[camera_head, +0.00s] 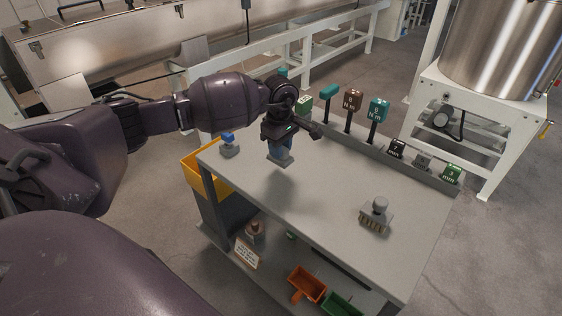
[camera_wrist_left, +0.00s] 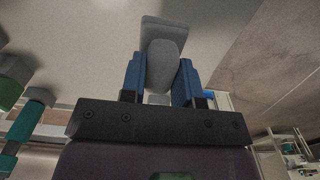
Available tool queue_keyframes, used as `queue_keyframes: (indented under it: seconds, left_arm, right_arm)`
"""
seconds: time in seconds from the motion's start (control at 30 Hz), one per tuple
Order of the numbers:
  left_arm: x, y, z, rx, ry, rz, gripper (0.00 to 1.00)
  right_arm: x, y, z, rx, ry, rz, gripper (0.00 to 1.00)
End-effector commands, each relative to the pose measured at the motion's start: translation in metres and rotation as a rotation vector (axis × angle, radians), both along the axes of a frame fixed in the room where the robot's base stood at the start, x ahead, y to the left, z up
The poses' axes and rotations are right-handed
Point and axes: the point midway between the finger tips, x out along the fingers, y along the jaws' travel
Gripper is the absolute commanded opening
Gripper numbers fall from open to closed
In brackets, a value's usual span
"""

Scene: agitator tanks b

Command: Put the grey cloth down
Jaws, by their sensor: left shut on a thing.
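My left gripper (camera_head: 279,151) is over the far left part of the grey table top (camera_head: 322,205), pointing down. Its two blue fingers are shut on the grey cloth (camera_wrist_left: 164,35), which shows between and beyond them in the wrist view as a pale grey piece with a rounded near part. In the head view only a little of the cloth shows below the fingers. A shadow lies on the table under it, and I cannot tell for sure whether it touches the top. My right gripper is not in view.
A grey brush-like block with a knob (camera_head: 376,214) stands at the table's right. A blue-topped piece (camera_head: 228,143) stands at the left corner near a yellow bin (camera_head: 199,181). Several labelled tools, one a brown N.m block (camera_head: 351,101), line the back edge. The table's middle is clear.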

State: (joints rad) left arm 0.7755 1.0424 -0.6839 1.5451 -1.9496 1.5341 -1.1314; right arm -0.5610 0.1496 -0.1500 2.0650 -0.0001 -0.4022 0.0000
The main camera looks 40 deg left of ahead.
Motion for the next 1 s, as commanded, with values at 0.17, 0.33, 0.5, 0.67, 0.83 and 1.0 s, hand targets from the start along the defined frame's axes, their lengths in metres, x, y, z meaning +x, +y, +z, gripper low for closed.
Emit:
queue_keyframes:
  seconds: [0.17,0.33,0.5,0.67,0.83,1.0]
  left_arm:
    - [0.0,0.0,-0.012,-0.001,-0.001,-0.001,0.1]
    - [0.0,0.0,-0.025,-0.001,0.001,0.0,0.1]
    - [0.0,0.0,-0.048,-0.001,0.002,0.001,0.1]
    - [0.0,0.0,-0.051,0.0,-0.002,0.0,0.1]
    - [0.0,0.0,-0.051,0.0,-0.001,0.0,0.42]
    - [0.0,0.0,-0.051,0.0,-0.001,0.0,0.55]
  right_arm:
    - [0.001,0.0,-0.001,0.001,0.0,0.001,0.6]
    - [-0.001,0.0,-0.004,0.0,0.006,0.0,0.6]
    - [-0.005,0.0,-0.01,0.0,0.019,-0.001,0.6]
    - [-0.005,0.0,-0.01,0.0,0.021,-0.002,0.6]
    - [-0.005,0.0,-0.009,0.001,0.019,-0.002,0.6]
    - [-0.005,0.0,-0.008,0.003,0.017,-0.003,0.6]
